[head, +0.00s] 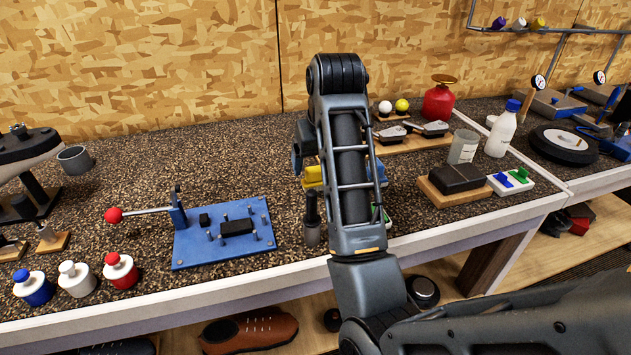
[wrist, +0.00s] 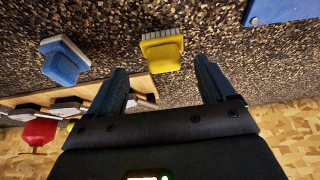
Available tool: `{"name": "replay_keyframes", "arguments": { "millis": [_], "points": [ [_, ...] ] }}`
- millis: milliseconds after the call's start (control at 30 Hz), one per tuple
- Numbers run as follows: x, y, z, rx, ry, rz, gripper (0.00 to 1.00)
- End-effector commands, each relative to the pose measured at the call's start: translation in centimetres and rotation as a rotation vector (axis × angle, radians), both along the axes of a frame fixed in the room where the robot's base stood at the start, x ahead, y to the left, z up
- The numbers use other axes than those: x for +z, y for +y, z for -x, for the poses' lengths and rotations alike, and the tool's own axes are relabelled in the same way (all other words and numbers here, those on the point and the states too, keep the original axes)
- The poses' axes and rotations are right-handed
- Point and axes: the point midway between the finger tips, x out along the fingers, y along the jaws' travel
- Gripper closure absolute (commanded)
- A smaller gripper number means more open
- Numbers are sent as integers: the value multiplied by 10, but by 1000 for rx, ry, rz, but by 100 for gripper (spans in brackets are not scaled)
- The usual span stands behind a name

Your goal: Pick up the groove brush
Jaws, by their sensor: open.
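A yellow brush-like block (wrist: 162,52) with pale bristles along one edge lies on the speckled bench top in the wrist view. A similar blue block (wrist: 65,62) with a pale edge lies to its left. I cannot tell for certain which one is the groove brush. My gripper (wrist: 162,66) is open and empty, with its two fingers apart. The yellow block appears between and just beyond the fingertips, and I see no contact. In the head view part of the yellow block (head: 312,173) shows beside my arm, which hides most of the gripper.
A blue fixture plate (head: 225,240) with pegs and a red-knobbed lever lies to the left. A dark-topped small cylinder (head: 311,225) stands near the front edge. A wooden board with club heads (head: 410,142), a red flask (head: 440,100) and a dark block (head: 458,178) are to the right.

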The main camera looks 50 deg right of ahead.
Motion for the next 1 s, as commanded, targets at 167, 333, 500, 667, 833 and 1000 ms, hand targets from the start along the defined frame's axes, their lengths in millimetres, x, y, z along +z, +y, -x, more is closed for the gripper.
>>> {"name": "replay_keyframes", "arguments": {
  "millis": [167, 333, 500, 667, 833, 1000],
  "points": [
    [-17, -2, -8, 1, 3, 0, 17],
    [-39, -6, -17, 0, 2, 0, 17],
    [-49, -8, -21, 1, -1, 1, 17],
    [-49, -9, -21, 0, -2, 1, 17],
    [-49, -9, -21, 0, -1, 2, 29],
    [-49, -9, -21, 0, -1, 2, 46]
  ]
}}
